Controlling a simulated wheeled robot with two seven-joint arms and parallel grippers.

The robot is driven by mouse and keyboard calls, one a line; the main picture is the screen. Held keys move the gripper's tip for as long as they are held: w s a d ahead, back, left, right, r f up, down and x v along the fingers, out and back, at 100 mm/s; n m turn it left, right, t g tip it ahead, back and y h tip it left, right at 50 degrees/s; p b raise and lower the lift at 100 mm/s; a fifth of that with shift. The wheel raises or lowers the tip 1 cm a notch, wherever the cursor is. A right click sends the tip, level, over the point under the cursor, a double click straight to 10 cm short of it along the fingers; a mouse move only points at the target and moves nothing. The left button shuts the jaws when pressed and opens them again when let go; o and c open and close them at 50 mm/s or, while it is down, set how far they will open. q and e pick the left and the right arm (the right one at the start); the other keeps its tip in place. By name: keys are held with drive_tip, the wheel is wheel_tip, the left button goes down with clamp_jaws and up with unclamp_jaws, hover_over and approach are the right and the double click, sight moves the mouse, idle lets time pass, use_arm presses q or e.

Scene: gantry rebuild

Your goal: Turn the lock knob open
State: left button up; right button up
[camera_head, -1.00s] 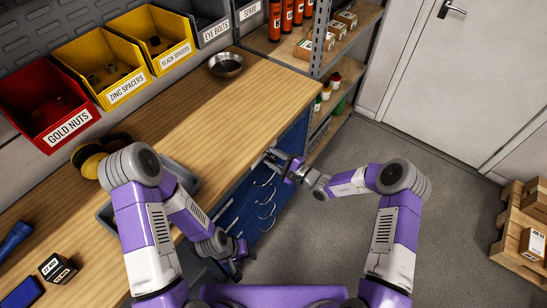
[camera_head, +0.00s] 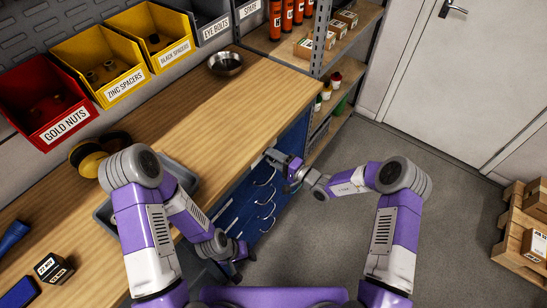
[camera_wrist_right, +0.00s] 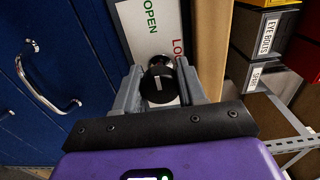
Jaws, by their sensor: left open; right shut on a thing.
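The lock knob (camera_wrist_right: 158,84) is black with a white line on its face, in the right wrist view. It stands on a pale plate (camera_wrist_right: 146,42) with green "OPEN" lettering and red lettering partly hidden behind the knob. My right gripper (camera_wrist_right: 158,88) is shut on the knob, one finger on each side. The white line runs roughly up and down in that view. In the head view my right gripper (camera_head: 274,157) is at the blue cabinet's upper corner, below the bench edge, and hides the knob. My left gripper (camera_head: 238,266) is open and empty, low beside the cabinet.
The blue drawer cabinet (camera_head: 233,213) has several curved metal handles, one close to my right gripper in the wrist view (camera_wrist_right: 40,85). The wooden bench top (camera_head: 190,125) overhangs it. A shelf rack (camera_head: 318,62) stands beyond.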

drive_tip(key=shift+a, duration=0.1)
idle(0.3)
drive_tip(key=o, duration=1)
